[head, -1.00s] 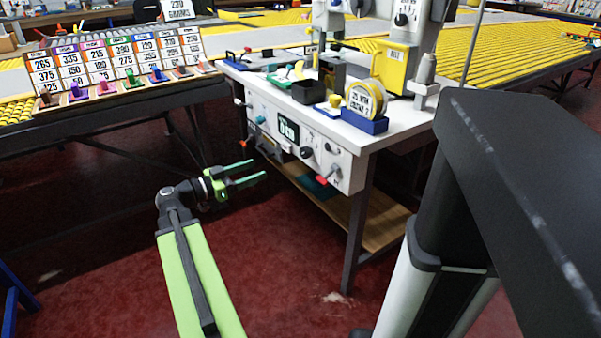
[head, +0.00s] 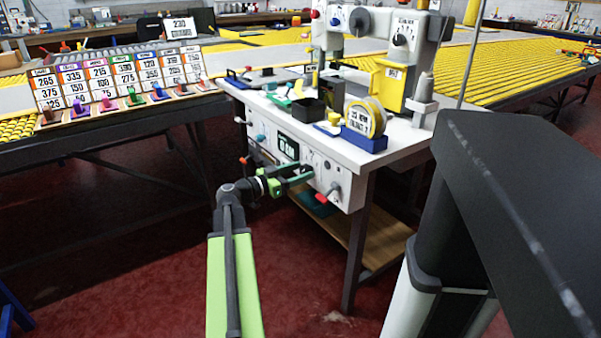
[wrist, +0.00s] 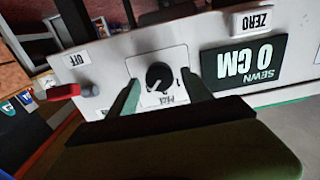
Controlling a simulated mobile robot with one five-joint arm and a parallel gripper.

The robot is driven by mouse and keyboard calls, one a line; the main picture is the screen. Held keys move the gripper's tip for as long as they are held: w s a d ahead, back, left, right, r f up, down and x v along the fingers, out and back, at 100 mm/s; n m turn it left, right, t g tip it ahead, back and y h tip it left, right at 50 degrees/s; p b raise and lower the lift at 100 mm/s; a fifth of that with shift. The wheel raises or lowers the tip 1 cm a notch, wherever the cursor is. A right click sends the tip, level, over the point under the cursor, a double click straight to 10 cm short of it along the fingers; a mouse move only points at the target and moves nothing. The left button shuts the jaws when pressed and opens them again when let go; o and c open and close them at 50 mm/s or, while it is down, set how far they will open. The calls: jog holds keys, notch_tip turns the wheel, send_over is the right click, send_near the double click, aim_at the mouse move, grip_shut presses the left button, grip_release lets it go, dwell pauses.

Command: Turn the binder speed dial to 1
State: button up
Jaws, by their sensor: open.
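A round black dial (wrist: 159,76) with a pale pointer mark sits on a white plate on the binder's front panel in the wrist view. The small print around it is upside down and too blurred to read. My gripper (head: 306,172) is open at the front panel in the head view. In the wrist view its two fingers stand on either side of the dial, with a gap to each side. I cannot tell how deep the tips reach. In the head view the fingers cover part of the panel.
A dark display (wrist: 244,65) reading 0 CM and a ZERO label (wrist: 262,20) are right of the dial in the wrist view. A red lever (wrist: 64,92) is left, near an OFF label. The white binder table (head: 385,150) carries a tape roll and trays.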

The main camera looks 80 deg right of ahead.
jog(key=shift+s+d, duration=0.2)
grip_shut()
dwell(0.3)
